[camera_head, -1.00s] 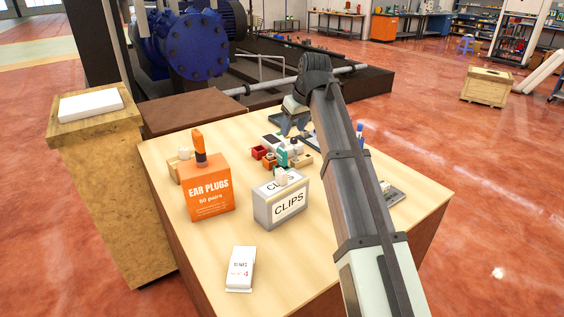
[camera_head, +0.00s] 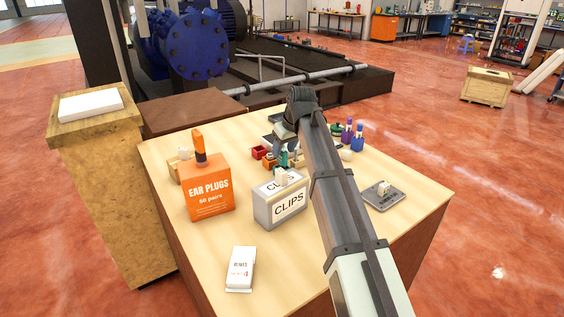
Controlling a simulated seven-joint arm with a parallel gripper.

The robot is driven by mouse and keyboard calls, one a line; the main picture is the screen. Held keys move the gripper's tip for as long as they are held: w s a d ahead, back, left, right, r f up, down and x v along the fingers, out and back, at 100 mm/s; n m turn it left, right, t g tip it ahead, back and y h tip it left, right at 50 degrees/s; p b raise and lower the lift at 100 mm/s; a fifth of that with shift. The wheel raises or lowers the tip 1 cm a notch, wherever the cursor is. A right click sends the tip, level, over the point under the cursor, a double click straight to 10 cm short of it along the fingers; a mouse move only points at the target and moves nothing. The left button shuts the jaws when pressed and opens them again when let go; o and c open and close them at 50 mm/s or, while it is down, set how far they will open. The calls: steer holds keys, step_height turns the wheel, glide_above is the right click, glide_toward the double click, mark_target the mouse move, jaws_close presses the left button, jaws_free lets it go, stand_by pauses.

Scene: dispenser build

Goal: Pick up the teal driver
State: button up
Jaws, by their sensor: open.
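A small teal item (camera_head: 284,160), which looks like the teal driver, is among the small things behind the clips box, near the middle of the table. Only a small part of it shows. My gripper (camera_head: 284,150) is open, pointing down, just above and partly in front of it. I cannot tell whether the fingers touch it or are around it.
The grey-white clips box (camera_head: 283,204) stands in front of the teal item, and the orange ear plugs box (camera_head: 208,194) is left of it. A red bin (camera_head: 259,152) sits close left. A grey plate (camera_head: 384,196) and blue-purple items (camera_head: 357,142) are right.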

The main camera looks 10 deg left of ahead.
mark_target(282, 163)
steer(key=x, duration=0.3)
steer(key=shift+a+f, duration=0.25)
steer(key=shift+a, duration=0.05)
jaws_close()
